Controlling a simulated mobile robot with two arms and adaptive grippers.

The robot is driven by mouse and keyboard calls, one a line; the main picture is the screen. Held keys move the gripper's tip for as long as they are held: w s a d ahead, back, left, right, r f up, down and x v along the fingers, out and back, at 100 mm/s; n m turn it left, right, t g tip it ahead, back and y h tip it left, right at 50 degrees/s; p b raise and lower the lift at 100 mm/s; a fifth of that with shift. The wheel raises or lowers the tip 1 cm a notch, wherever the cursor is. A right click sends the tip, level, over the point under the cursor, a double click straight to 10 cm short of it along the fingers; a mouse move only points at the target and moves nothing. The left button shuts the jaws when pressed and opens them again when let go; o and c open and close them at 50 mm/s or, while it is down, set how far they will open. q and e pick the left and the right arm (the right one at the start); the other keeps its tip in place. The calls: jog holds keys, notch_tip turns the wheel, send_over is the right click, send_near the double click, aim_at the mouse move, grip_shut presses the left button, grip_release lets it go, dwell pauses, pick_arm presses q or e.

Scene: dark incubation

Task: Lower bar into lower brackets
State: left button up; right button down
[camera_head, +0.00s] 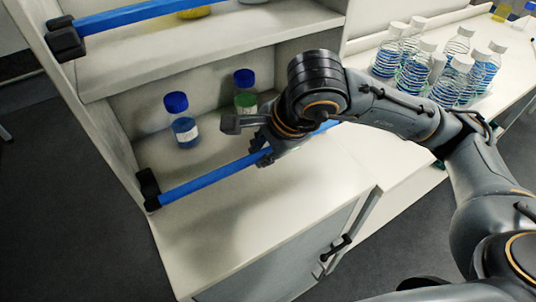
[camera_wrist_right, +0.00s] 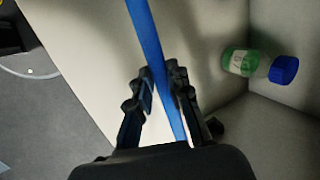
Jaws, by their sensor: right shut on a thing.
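The blue lower bar (camera_head: 205,182) runs across the front of the lower shelf, its left end at the black left lower bracket (camera_head: 148,188). I cannot tell whether that end is fully seated. My right gripper (camera_head: 264,152) is shut on the bar near its middle. In the right wrist view the bar (camera_wrist_right: 147,35) passes between the two black fingers of the gripper (camera_wrist_right: 162,92). My right arm hides part of the bar, and its right end and right bracket cannot be made out. My left gripper is not in view.
A blue upper bar (camera_head: 130,15) sits at a black upper bracket (camera_head: 65,40). Blue-capped bottles stand on the lower shelf: one with blue liquid (camera_head: 184,125) and a green one (camera_head: 245,100), also in the wrist view (camera_wrist_right: 240,62). Several white-capped bottles (camera_head: 415,75) stand on the right counter.

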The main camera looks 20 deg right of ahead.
jog(key=shift+w+a, duration=0.15)
jog(key=shift+w, duration=0.55)
jog(key=shift+w+p, duration=0.3)
jog(key=shift+w, duration=0.05)
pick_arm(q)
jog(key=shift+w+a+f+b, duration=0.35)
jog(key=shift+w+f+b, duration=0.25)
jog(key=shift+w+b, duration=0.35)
pick_arm(e)
jog(key=w+f, duration=0.1)
jog(key=w, duration=0.1)
jog(key=w+a+f, duration=0.1)
jog(key=w, duration=0.1)
jog(key=w+f, duration=0.2)
jog(key=w, duration=0.1)
jog(key=shift+a, duration=0.25)
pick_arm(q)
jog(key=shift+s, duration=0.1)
pick_arm(e)
jog(key=c, duration=1.2)
grip_release()
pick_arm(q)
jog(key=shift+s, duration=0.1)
pick_arm(e)
jog(key=shift+o, duration=0.2)
